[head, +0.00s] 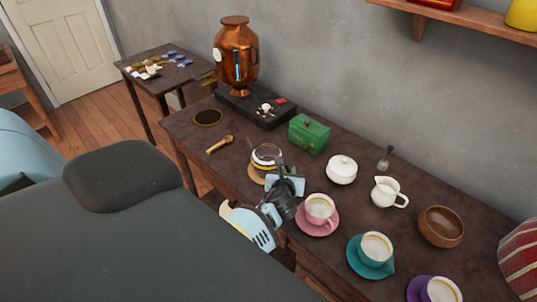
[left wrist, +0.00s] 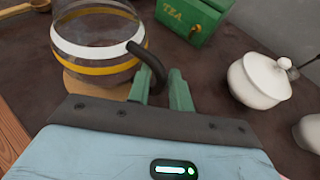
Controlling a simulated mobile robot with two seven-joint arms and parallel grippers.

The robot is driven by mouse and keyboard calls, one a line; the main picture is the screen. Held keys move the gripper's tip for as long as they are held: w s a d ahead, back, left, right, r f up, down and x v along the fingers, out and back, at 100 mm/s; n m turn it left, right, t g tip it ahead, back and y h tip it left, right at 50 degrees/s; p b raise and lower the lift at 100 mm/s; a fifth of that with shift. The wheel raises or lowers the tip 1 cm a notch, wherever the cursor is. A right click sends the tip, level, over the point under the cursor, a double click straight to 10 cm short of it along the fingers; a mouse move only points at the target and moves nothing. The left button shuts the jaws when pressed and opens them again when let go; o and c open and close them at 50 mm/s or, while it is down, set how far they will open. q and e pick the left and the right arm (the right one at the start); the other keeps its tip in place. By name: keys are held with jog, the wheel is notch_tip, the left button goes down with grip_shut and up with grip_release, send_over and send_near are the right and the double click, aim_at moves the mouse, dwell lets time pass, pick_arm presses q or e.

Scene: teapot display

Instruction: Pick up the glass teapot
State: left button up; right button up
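The glass teapot (head: 266,158), with white and yellow bands and a dark curved handle, stands on a round wooden trivet (head: 258,176) on the dark table. It fills the upper left of the left wrist view (left wrist: 100,40). My left gripper (head: 284,172) is at the teapot's near right side. In the left wrist view its two green fingertips (left wrist: 162,88) are close together with the dark handle in the narrow gap between them; they look shut on it. The handle's lower end is hidden by the gripper. The teapot looks upright, still over the trivet. My right gripper is not in view.
A green tea box (head: 309,133) and a white sugar bowl (head: 341,170) stand close behind and right. A pink cup (head: 320,207) is just right of my gripper. A copper samovar (head: 236,58) stands farther back. A wooden scoop (head: 220,144) lies left, with bare tabletop around it.

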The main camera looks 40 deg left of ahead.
pick_arm(q)
jog(key=shift+r, duration=0.1)
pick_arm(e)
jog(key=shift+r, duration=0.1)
pick_arm(q)
grip_shut()
jog(key=shift+r, duration=0.2)
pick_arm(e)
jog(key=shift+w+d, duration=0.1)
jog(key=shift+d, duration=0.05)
